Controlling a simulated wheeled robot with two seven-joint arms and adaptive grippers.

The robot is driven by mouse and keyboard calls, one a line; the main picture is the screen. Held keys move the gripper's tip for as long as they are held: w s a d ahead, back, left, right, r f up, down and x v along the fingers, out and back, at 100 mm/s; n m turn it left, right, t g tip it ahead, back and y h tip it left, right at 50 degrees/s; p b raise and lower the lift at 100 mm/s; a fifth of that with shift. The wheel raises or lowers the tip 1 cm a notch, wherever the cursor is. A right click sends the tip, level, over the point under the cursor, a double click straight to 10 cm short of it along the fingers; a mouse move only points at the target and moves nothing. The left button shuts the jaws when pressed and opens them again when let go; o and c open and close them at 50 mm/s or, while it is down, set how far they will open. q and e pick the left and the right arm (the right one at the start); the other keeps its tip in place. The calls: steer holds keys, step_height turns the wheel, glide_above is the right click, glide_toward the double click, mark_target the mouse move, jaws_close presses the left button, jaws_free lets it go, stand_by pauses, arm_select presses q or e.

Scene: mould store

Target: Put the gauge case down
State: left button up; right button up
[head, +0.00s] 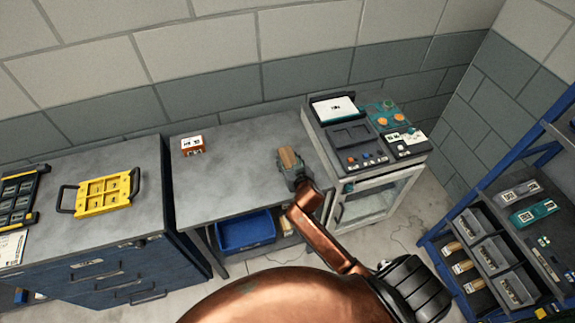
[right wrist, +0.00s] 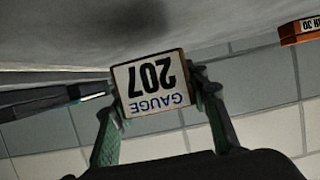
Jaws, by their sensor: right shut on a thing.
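My right gripper (head: 291,170) is shut on the gauge case (head: 288,157), a small brown box over the right part of the grey table (head: 228,182). In the right wrist view the gauge case (right wrist: 152,84) has a white label reading "GAUGE 207", upside down in the picture. My right gripper's fingers (right wrist: 155,105) press on its two sides. The tabletop (right wrist: 210,35) fills the top of that view, with a dark shadow near the case. I cannot tell whether the case touches the table. My left gripper is not in view.
An orange box (head: 192,145) with a white label stands at the table's back left. Between it and the case the tabletop is bare. A machine (head: 372,135) adjoins the table's right side. A drawer cabinet with a yellow tray (head: 100,192) is at left, a blue rack at right.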

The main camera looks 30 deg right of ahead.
steer(key=shift+w+f, duration=0.2)
steer(key=shift+w, duration=0.05)
steer(key=shift+f+b, duration=0.35)
steer(key=shift+f, duration=1.1)
steer(key=shift+f, duration=0.2)
steer(key=o, duration=1.5)
steer(key=shift+o, duration=0.2)
steer(key=shift+r, duration=0.15)
steer(key=p+v, duration=0.1)
steer(key=v, duration=1.1)
steer(key=shift+s, duration=0.1)
